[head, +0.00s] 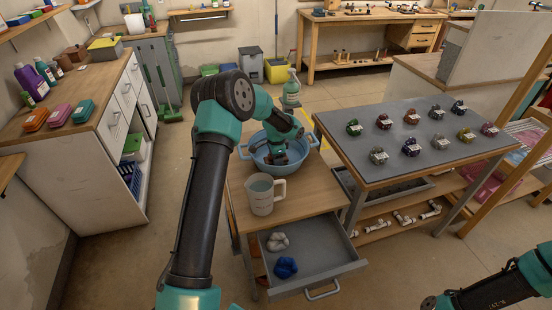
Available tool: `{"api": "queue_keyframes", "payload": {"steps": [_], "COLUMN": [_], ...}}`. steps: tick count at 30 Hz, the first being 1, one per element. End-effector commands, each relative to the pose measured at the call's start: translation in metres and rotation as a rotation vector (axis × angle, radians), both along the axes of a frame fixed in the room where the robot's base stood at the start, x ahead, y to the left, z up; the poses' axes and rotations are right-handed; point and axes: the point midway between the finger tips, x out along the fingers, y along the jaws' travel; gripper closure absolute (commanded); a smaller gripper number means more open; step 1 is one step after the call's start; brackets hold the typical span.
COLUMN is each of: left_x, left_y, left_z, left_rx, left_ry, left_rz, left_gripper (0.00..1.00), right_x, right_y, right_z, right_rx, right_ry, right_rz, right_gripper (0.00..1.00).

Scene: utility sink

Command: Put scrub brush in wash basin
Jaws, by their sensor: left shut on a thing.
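The blue wash basin (259,161) stands on the wooden top of the small cart, behind the clear jug, with a handle at each side. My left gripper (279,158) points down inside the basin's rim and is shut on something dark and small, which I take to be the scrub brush. The gripper hides most of it, and I cannot tell whether it touches the basin floor.
Below, an open drawer (335,262) holds a white and a blue lump. A grey-topped table (400,163) with several small round items stands to the right.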

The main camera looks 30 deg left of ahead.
Motion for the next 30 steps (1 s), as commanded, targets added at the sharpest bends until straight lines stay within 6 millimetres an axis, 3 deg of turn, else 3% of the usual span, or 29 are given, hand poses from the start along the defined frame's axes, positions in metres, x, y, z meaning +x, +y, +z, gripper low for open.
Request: {"api": "queue_keyframes", "payload": {"steps": [11, 12, 19, 30], "left_x": [-0.0001, -0.0001, -0.0001, 0.0001], "left_y": [0.0001, 0.0001, 0.0001, 0.0003], "left_z": [-0.0034, -0.0033, -0.0031, 0.0017], "left_rx": [0.001, 0.001, 0.001, 0.001], "left_ry": [0.001, 0.001, 0.001, -0.001], "left_rz": [0.000, 0.000, 0.000, 0.000], "left_gripper": [0.75, 0.46, 0.24, 0.24], "right_x": [0.0000, 0.0000, 0.0000, 0.0000], "right_y": [0.0000, 0.0000, 0.0000, 0.0000], "right_z": [0.0000, 0.0000, 0.0000, 0.0000], "right_rx": [0.000, 0.000, 0.000, 0.000], "right_ry": [0.000, 0.000, 0.000, 0.000], "right_rz": [0.000, 0.000, 0.000, 0.000], "right_gripper": [0.57, 0.57, 0.57, 0.57]}}
